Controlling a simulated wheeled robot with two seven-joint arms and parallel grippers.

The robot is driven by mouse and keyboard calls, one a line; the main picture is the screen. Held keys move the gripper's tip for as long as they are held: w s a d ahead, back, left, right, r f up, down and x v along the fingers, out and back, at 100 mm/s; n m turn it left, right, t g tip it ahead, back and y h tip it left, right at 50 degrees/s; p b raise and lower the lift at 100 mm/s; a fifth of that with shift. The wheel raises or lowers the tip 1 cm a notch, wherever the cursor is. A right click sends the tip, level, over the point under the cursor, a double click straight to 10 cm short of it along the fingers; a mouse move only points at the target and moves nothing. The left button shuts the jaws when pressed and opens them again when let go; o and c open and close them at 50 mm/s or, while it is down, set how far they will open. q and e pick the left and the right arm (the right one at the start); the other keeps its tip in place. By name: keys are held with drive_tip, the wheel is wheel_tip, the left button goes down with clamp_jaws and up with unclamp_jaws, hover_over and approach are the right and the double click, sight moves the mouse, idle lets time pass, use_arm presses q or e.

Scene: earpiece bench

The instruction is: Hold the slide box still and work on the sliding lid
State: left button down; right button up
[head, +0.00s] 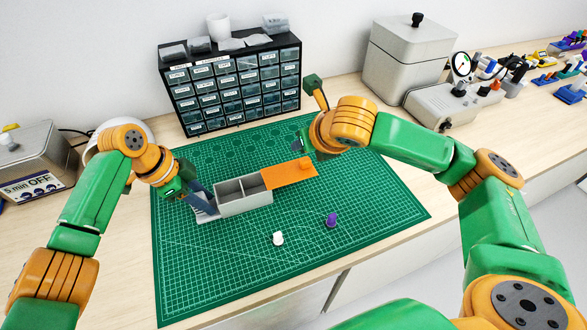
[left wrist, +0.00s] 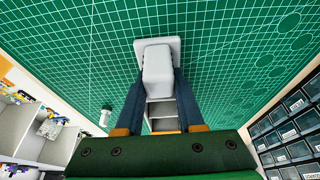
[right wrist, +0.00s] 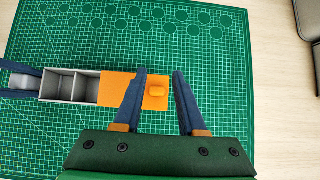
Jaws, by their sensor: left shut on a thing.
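The grey slide box (head: 246,203) lies on the green mat, with two open, empty-looking compartments showing. The orange sliding lid (head: 286,177) extends from its right end, with a raised orange knob (right wrist: 157,90) near the lid's far end. My left gripper (left wrist: 156,85) is shut on the grey block (left wrist: 158,62) at the box's left end, which has a flat grey base. My right gripper (right wrist: 160,74) is open, its fingers apart on either side of the knob in the right wrist view. I cannot tell whether they touch it. Its fingertips are unclear in the head view.
A white piece (head: 278,239) and a purple piece (head: 331,220) stand on the mat (head: 350,265) in front of the box. A drawer cabinet (head: 232,80) stands behind the mat. A grey machine (head: 412,55) stands at back right. The mat's front is mostly clear.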

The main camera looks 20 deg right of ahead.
use_arm(q)
drive_tip(key=c, duration=0.8)
unclamp_jaws()
drive_tip(key=o, duration=0.4)
drive_tip(key=shift+w, duration=0.1)
drive_tip(key=shift+c, duration=0.2)
use_arm(e)
drive_tip(key=shift+w, duration=0.1)
use_arm(q)
drive_tip(key=shift+w+f, duration=0.1)
use_arm(e)
drive_tip(key=shift+w+f, duration=0.1)
